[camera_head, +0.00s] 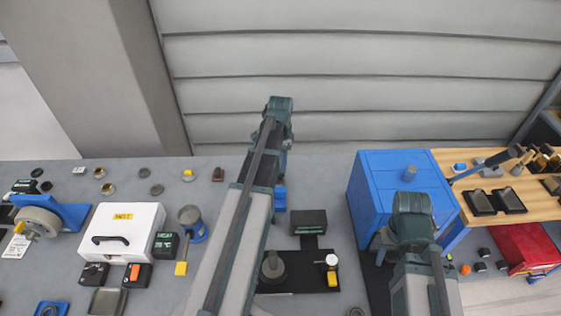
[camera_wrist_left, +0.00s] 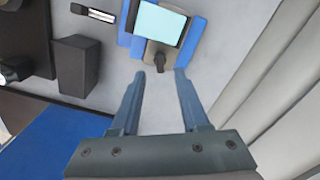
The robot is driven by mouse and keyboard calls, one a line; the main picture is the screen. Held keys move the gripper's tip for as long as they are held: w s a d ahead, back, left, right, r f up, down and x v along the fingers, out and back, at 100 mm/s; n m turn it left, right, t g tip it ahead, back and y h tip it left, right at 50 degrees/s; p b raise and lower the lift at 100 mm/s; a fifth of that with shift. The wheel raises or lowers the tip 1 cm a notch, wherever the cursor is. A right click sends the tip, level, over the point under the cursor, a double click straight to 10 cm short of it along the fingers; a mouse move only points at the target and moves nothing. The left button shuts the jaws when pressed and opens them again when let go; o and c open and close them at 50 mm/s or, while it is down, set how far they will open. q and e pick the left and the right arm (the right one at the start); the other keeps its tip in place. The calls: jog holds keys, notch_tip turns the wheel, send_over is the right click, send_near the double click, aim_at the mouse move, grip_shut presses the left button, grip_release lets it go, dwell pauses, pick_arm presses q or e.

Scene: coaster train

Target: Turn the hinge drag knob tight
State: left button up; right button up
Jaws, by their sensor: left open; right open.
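In the left wrist view, a dark knob-like part (camera_wrist_left: 160,57) stands at the near edge of a pale cyan plate (camera_wrist_left: 160,24) on a blue base (camera_wrist_left: 198,30). I take it for the hinge drag knob. My left gripper (camera_wrist_left: 160,74) is open and empty, its two fingertips pointing at this part with a small gap seen between. In the head view my left arm hides most of this unit; a bit of blue (camera_head: 280,198) shows beside the arm. My right gripper (camera_head: 412,208) is over the blue cabinet's front; its fingers are hidden.
A dark box (camera_wrist_left: 77,65) stands left of the knob in the wrist view. The blue cabinet (camera_head: 375,170) stands right of my left arm. A white case (camera_head: 130,222) and several small parts lie on the grey bench at left. A ribbed wall (camera_head: 370,80) rises behind.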

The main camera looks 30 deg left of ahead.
pick_arm(q)
notch_tip(320, 180, up, 9)
jog(key=p, duration=0.8)
pick_arm(e)
notch_tip(320, 180, up, 9)
